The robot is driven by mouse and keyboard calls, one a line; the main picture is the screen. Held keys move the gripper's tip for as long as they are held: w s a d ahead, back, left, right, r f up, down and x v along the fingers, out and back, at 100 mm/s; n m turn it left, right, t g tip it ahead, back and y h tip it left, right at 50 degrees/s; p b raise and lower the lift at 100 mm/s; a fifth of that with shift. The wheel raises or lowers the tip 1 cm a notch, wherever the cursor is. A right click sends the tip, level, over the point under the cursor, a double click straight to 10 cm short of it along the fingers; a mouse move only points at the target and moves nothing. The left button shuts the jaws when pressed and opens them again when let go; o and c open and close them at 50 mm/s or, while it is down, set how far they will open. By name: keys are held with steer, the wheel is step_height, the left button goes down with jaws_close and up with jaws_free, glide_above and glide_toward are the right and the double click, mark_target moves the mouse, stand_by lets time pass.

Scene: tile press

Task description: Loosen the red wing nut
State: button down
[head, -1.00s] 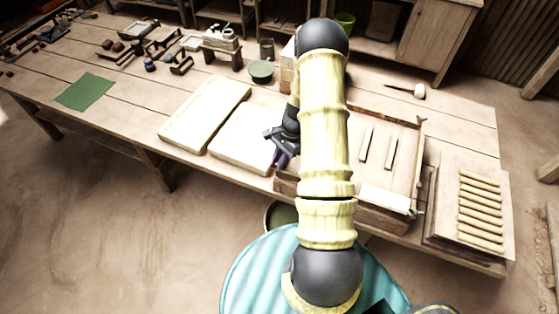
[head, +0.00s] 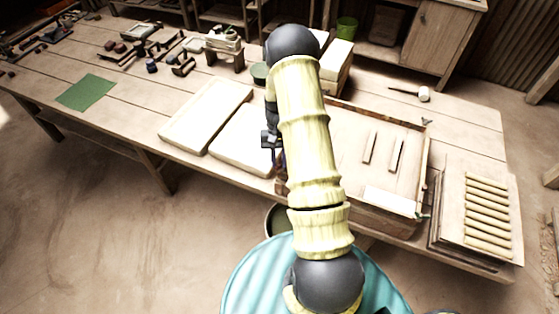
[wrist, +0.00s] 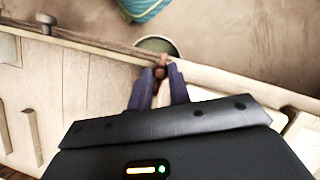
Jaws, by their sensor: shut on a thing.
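The red wing nut (wrist: 160,72) shows in the wrist view as a small reddish piece at the edge of the wooden press (wrist: 205,78). My gripper (wrist: 161,84) has its two purple fingers on either side of it and is shut on it. In the head view the press frame (head: 380,217) stands right of my arm. There, my gripper (head: 279,158) is at its left side, mostly hidden behind the arm, and the nut cannot be seen.
Two pale slabs (head: 205,115) lie on the bench just left of my gripper. A rack of rolled rods (head: 487,212) lies at the right end. A dark round bucket (wrist: 158,45) stands on the floor below the bench edge. A green cloth (head: 86,92) lies far left.

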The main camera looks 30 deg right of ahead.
steer(key=c, duration=2.2)
jaws_free()
steer(key=shift+w+a+n+h, duration=0.15)
steer(key=shift+n+h, duration=0.25)
steer(key=shift+n, duration=0.6)
steer(key=c, duration=2.2)
jaws_free()
steer(key=c, duration=1.4)
jaws_free()
steer(key=shift+a, duration=0.1)
steer(key=shift+o, duration=0.2)
steer(key=shift+r, duration=0.1)
steer(key=b+v, duration=0.3)
steer(key=v, duration=1.4)
steer(key=shift+w, duration=0.2)
